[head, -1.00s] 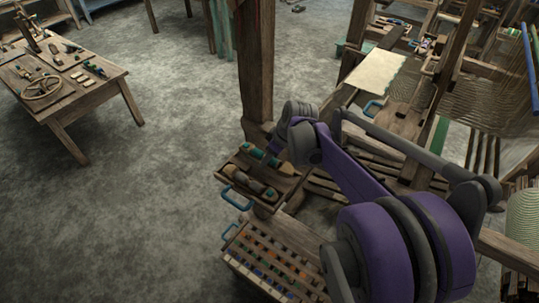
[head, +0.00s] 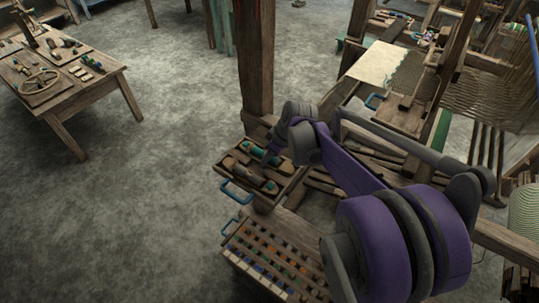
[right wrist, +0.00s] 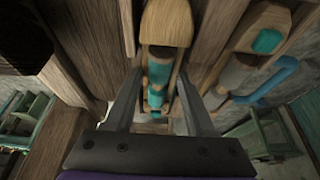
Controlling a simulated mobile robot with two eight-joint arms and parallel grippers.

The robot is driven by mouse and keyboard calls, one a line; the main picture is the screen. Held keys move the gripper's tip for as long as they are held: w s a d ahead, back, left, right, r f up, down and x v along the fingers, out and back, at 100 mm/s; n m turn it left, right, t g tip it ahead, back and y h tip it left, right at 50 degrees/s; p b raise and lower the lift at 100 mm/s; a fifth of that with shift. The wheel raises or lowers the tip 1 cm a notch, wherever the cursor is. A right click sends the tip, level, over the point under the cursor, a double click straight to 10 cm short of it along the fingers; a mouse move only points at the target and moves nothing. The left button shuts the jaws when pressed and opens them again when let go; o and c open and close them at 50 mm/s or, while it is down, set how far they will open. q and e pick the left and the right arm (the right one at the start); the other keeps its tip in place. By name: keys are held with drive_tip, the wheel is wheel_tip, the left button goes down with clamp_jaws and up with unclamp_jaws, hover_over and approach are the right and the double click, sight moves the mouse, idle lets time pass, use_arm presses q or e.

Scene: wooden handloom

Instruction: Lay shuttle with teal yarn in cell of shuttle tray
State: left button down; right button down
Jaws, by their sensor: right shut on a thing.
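The shuttle with teal yarn (right wrist: 160,72) is a long wooden shuttle in the middle of the right wrist view. My right gripper (right wrist: 160,108) is shut on it, one finger on each side. The shuttle lines up with a cell between wooden walls; I cannot tell whether it touches the floor. The shuttle tray (head: 283,190) is a wooden box in the head view, below the post. My right gripper (head: 271,157) reaches down over its far part and hides some of it. My left gripper is not in view.
Another shuttle with teal (right wrist: 268,40) lies beside the held one. A blue handle (head: 236,192) sticks out from the tray. A rack of small coloured pieces (head: 270,255) stands in front. The post (head: 256,60) rises close behind. Open floor lies left.

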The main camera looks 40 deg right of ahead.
drive_tip(key=shift+c, duration=0.9)
unclamp_jaws()
drive_tip(key=v, duration=1.1)
drive_tip(key=shift+p, duration=0.45)
